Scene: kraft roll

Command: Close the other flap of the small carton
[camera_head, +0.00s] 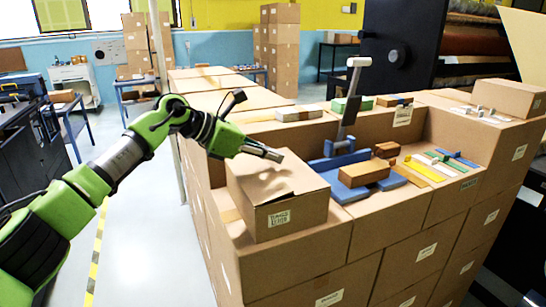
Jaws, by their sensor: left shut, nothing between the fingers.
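The small carton (292,216) sits on the near left part of the stacked boxes, with a white label on its front. Its top (262,181) looks mostly covered. A flap edge stands slightly raised at the front right, with a thin dark gap under it. My left gripper (278,156) is shut and empty, at the carton's far top edge. Its shadow falls on the top; I cannot tell whether it touches the cardboard. My right gripper is not in view.
A blue device with an upright dark lever and grey handle (358,62) stands right of the carton. A brown block (363,173), smaller blocks and coloured strips (425,170) lie beside it. A closed box (508,97) sits at the far right. Floor at left is clear.

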